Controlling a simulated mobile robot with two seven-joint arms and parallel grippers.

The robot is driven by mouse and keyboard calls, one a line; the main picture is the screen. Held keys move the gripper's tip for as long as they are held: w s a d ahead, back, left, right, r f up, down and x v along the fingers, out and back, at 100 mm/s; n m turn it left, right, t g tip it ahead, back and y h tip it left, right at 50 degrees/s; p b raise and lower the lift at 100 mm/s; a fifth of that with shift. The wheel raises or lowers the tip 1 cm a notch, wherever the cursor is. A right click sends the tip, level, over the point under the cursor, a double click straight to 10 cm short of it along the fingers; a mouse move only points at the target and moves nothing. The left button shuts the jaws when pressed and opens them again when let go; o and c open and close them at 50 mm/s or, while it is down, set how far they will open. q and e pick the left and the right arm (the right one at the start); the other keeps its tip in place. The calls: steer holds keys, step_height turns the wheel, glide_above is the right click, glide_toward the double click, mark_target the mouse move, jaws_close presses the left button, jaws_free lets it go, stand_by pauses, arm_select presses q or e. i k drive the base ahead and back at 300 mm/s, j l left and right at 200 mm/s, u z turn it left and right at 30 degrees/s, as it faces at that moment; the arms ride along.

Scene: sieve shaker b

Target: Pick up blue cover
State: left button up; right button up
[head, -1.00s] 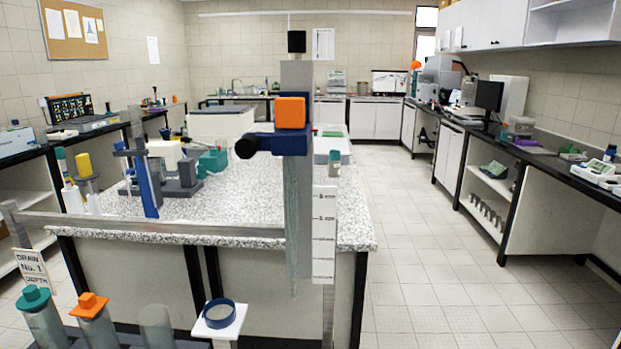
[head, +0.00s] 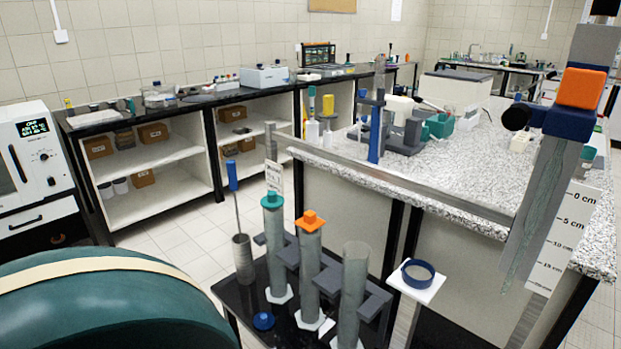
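A small round blue cover (head: 263,321) lies on the black low stand (head: 236,305), at the foot of the tubes. To its right stand a clear tube with a teal cap (head: 272,200), a tube with an orange cap (head: 310,220) and an open-topped tube (head: 354,285). Neither of my grippers shows in the head view.
A large teal drum (head: 110,310) with a cream band fills the lower left. A blue-rimmed dish (head: 418,272) sits on a white plate right of the tubes. A speckled bench (head: 470,185) and a tall grey column with a scale (head: 565,205) stand behind.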

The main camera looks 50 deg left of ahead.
mark_target(264, 319)
steer(key=u, duration=1.9)
